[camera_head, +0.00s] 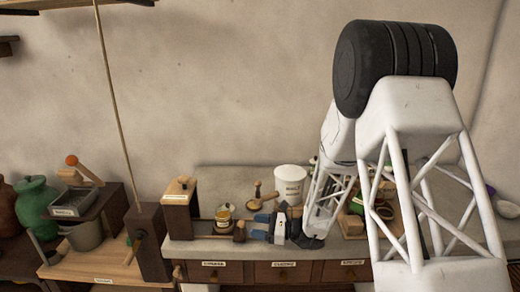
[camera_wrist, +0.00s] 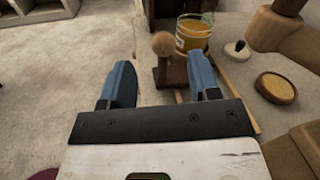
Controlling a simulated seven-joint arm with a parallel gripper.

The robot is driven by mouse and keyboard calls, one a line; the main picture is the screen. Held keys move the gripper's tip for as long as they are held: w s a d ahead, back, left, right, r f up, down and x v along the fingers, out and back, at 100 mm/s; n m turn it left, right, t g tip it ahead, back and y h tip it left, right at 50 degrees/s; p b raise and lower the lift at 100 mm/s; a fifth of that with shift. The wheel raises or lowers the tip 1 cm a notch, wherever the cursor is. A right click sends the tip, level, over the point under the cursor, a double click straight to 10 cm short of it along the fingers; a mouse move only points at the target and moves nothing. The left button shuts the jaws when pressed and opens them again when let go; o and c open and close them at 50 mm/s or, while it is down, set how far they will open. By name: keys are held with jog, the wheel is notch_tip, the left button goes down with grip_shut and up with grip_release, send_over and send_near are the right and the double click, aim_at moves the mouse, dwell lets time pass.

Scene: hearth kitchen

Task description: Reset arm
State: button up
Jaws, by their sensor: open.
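My gripper (camera_wrist: 161,88) has its two blue fingers spread apart, with nothing held between them. A wooden knob on a dark post (camera_wrist: 163,52) stands just beyond the gap between the fingertips in the wrist view. A glass jar with yellow contents (camera_wrist: 193,33) stands behind the knob. It also shows in the head view (camera_head: 224,214), left of the gripper. My arm hides part of the counter's right side in the head view.
A white canister (camera_head: 290,180) stands behind my gripper on the counter. A wooden block stand (camera_head: 180,190) is left of the jar. A board with a tall dark post (camera_head: 150,240) is further left. Drawers (camera_head: 285,272) line the counter front. Above the counter is free room.

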jog(key=s+d+r+n+g+h, duration=0.25)
jog(key=s+r+n, duration=0.25)
jog(key=s+r, duration=0.3)
jog(key=s+d+r+n+g+h, duration=0.1)
jog(key=s+r+n+g+h, duration=0.3)
jog(key=s, duration=0.6)
jog(key=s+d+r+n+t+h, duration=0.3)
jog(key=s+d, duration=0.4)
jog(key=s, duration=0.3)
jog(key=s+d+r+n+t+h, duration=0.3)
jog(key=s+d+r+n+h, duration=0.2)
jog(key=s, duration=0.5)
jog(key=d+r+h, duration=0.2)
jog(key=d+h, duration=0.1)
jog(key=shift+s+d+n, duration=0.3)
jog(key=shift+s, duration=0.1)
